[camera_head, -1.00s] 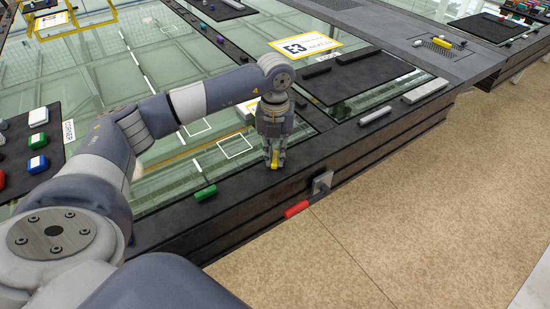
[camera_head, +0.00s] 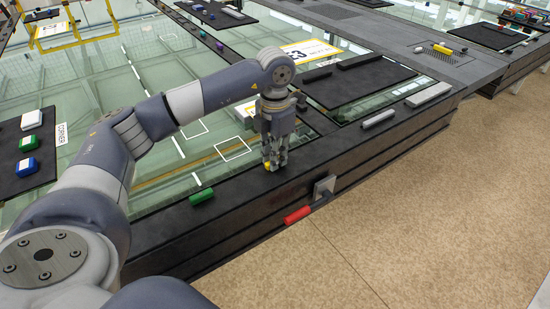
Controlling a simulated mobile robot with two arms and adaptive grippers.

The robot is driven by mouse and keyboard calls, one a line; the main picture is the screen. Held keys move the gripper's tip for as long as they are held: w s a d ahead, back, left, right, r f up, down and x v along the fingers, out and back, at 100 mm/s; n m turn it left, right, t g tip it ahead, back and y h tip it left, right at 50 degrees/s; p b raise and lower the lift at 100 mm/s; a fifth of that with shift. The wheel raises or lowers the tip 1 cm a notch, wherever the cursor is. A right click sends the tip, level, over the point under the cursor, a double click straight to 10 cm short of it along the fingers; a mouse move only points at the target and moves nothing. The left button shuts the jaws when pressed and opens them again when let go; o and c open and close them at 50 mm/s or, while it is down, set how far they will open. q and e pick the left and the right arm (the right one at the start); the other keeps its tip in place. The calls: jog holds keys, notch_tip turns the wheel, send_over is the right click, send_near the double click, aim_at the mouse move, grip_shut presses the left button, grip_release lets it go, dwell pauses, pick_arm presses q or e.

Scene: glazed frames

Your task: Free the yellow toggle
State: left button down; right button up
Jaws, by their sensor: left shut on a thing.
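The small yellow toggle (camera_head: 267,165) is on the dark frame rail along the near edge of the glazed panel. My left gripper (camera_head: 271,166) points down at the rail and is shut on the yellow toggle. The fingers cover most of the toggle, and only its left part shows. I cannot tell how the toggle is turned. A green toggle (camera_head: 202,196) lies on the same rail, to the left of the gripper and apart from it. My right gripper is out of view.
A red handle (camera_head: 297,215) sticks out from a metal bracket (camera_head: 324,187) on the frame's front side. Grey bars (camera_head: 378,118) lie along the rail to the right. A dark mat (camera_head: 357,81) is behind them. The tan floor in front is clear.

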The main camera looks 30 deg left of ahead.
pick_arm(q)
jog(key=shift+r+m, duration=0.1)
jog(key=shift+m, duration=0.4)
jog(key=c, duration=1.6)
grip_release()
notch_tip(320, 180, up, 12)
jog(key=shift+f, duration=0.1)
